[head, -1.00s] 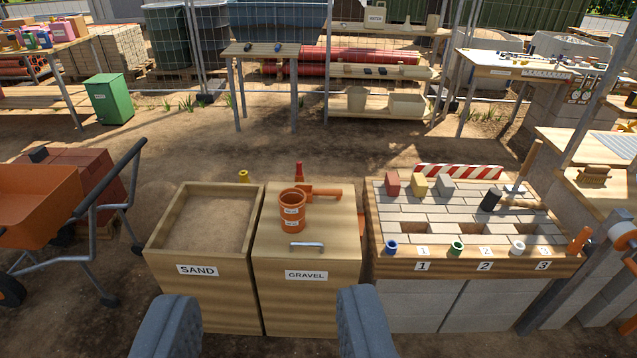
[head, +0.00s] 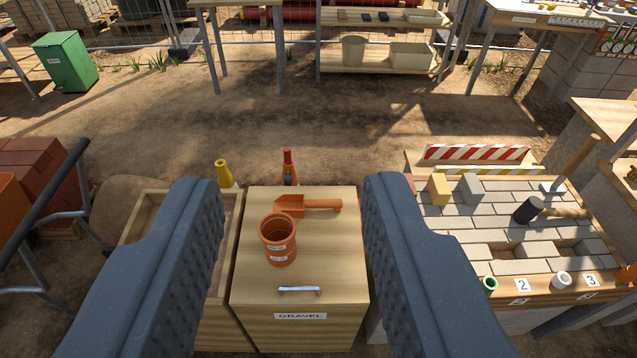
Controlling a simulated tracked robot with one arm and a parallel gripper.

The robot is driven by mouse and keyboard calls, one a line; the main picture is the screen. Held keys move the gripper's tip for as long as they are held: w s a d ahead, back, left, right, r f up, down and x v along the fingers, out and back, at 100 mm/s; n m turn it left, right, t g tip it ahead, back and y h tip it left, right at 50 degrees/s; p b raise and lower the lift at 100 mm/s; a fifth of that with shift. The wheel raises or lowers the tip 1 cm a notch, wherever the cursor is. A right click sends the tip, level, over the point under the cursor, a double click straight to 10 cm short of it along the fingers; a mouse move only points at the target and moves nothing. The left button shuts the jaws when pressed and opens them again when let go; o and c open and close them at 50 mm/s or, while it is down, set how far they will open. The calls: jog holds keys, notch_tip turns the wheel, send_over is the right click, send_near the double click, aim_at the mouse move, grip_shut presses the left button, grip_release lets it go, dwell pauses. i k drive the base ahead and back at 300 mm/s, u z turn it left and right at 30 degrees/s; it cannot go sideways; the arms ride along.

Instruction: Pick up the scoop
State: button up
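The orange scoop (head: 291,206) lies on the wooden lid of the gravel box (head: 334,262), near its back edge, with its handle pointing right. An orange pot (head: 278,242) with white labels stands on the same lid, just in front of the scoop. My gripper (head: 294,190) is open and empty. Its two dark grey fingers reach in from the lower left and lower right, with the box lid and scoop seen in the gap between them. The left finger hides much of the sand box.
Right of the box is a paved bench (head: 481,233) with yellow and grey blocks, a black-headed mallet (head: 528,209) and a striped barrier (head: 477,153). A wheelbarrow stands at the left. A red-topped bottle (head: 288,165) and yellow cone (head: 223,172) are behind the boxes. Open dirt lies beyond.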

aim_at(293, 205)
jog(key=z, duration=0.05)
jog(key=i, duration=1.25)
